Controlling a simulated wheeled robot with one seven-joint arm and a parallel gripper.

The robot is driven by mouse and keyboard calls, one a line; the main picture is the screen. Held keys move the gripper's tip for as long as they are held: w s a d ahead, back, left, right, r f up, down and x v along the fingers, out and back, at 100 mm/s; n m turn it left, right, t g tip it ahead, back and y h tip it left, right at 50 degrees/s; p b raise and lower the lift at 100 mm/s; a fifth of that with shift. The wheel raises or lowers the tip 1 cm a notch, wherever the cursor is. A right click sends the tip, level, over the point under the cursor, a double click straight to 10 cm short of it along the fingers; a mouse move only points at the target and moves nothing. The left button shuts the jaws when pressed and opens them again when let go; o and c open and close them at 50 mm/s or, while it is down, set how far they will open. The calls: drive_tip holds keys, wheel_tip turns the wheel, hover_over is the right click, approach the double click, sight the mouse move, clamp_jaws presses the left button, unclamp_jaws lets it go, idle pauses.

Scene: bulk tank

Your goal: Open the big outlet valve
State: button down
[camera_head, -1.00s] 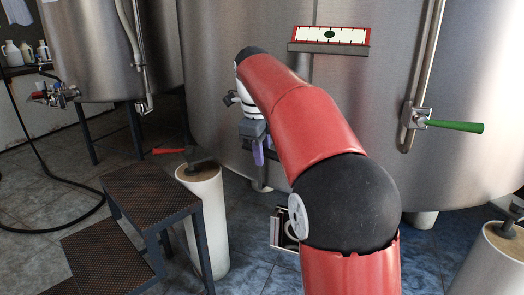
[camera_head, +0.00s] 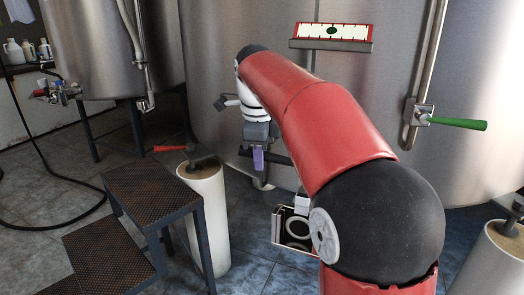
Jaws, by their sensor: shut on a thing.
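The big steel tank fills the back. Low on its front, a dark bar-like handle (camera_head: 279,159), seemingly the outlet valve's lever, sticks out to the right beside my gripper. A short steel outlet fitting (camera_head: 263,181) shows below it. My gripper (camera_head: 258,161), with purple fingers, points down at this handle and is shut on it. The wrist and fingers hide most of the valve body and the exact grip. My red arm crosses in front of the tank.
A green-handled valve (camera_head: 455,123) sits on the tank's pipe at right. A red-handled valve (camera_head: 178,149) stands by a white post (camera_head: 206,215). Metal steps (camera_head: 150,190) stand at left. A hose (camera_head: 60,175) lies at far left.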

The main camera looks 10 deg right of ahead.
drive_tip(key=shift+s+d+n+y, duration=0.2)
drive_tip(key=shift+s+n+y, duration=0.25)
drive_tip(key=shift+s+n, duration=1.95)
drive_tip(key=shift+s+d+n+y, duration=0.15)
drive_tip(key=shift+s+n+y, duration=0.3)
drive_tip(key=shift+s+n, duration=1.9)
drive_tip(key=shift+s, duration=0.1)
drive_tip(key=c, duration=1.2)
unclamp_jaws()
wheel_tip(320, 180, up, 8)
drive_tip(key=s+p, duration=0.1)
drive_tip(key=p, duration=0.1)
drive_tip(key=shift+s+d+f, duration=0.15)
drive_tip(key=shift+s+d, duration=0.05)
drive_tip(key=shift+d, duration=0.15)
